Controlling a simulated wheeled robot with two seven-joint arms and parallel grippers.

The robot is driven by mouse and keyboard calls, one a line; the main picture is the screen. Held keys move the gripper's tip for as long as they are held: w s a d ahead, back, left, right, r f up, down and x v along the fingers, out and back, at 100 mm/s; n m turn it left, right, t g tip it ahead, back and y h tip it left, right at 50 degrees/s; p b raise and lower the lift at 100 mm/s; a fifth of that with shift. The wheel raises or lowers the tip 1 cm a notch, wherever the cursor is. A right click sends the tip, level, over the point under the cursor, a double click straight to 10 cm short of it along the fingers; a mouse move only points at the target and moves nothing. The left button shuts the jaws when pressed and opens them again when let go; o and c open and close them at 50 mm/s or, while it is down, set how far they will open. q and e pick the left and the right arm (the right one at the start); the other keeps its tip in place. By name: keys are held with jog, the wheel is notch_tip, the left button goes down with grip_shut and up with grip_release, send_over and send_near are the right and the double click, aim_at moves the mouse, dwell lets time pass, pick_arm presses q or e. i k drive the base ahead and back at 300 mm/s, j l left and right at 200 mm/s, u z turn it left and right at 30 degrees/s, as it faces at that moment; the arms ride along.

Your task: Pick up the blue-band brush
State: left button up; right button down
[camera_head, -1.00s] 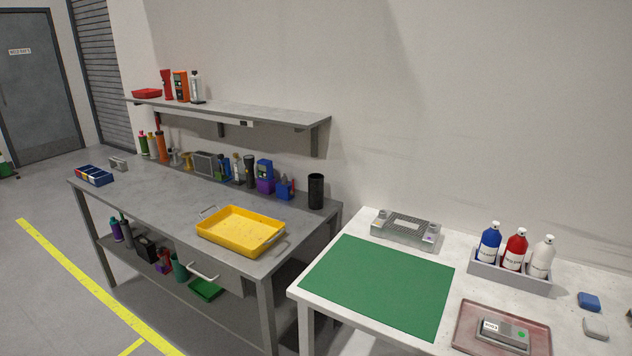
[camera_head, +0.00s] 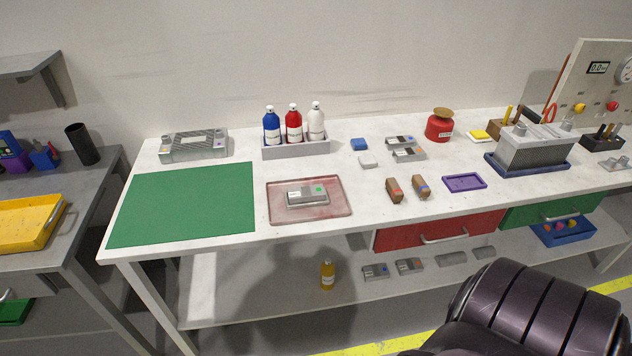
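The blue-band brush (camera_head: 420,187) lies on the white workbench, right of centre. It is a small brown block with a blue mark on top. A similar brown brush with a red mark (camera_head: 395,190) lies just to its left, with a narrow gap between them. Neither of my grippers is in view. A dark, ribbed part at the lower right seems to be mine; it is apart from the brushes in the picture.
A purple tray (camera_head: 464,183) lies right of the brushes. A pinkish tray (camera_head: 338,210) holding a grey device and a green mat (camera_head: 182,204) lie left. Grey blocks and a red canister (camera_head: 440,128) stand behind. The red drawer (camera_head: 440,230) below is shut.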

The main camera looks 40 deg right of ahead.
aim_at(421, 188)
jog(key=z, duration=2.05)
